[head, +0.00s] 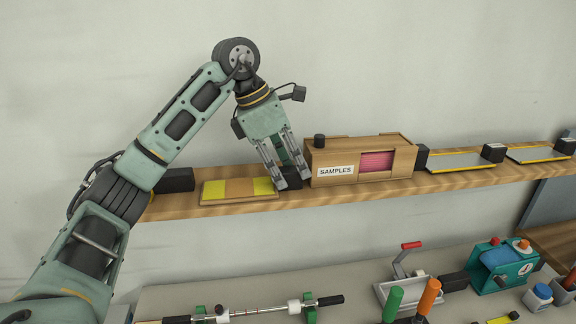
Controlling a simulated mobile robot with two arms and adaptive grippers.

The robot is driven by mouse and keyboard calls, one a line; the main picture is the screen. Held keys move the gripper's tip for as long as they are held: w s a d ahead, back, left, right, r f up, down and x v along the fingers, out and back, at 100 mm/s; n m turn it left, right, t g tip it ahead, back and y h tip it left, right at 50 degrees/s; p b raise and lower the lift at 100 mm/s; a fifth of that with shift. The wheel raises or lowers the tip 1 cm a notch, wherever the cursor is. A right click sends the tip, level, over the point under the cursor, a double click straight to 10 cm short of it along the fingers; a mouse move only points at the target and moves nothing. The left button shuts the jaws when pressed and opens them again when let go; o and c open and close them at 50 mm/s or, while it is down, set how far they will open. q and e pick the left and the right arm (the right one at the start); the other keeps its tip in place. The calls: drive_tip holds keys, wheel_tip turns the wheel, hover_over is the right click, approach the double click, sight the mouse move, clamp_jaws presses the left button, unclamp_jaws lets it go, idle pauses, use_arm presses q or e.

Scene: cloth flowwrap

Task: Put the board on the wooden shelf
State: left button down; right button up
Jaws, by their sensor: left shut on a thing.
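My left gripper (294,182) reaches down from above. Its fingers are shut on this right-hand black block, just left of the samples box. Whether the block is fixed to the board cannot be told. My right gripper is not in view.
The wooden samples box (334,158) stands close right of my left gripper. Flat panels (460,161) with black blocks lie farther right on the shelf. Below, the bench (200,295) holds a rod on green stands (260,310), a red-handled clamp (405,280) and a teal device (503,264).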

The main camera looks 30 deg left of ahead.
sight(269, 185)
use_arm(q)
drive_tip(key=c, duration=1.8)
unclamp_jaws()
drive_tip(key=o, duration=0.3)
drive_tip(key=shift+s, duration=0.1)
drive_tip(key=shift+o, duration=0.5)
drive_tip(key=v, duration=1.2)
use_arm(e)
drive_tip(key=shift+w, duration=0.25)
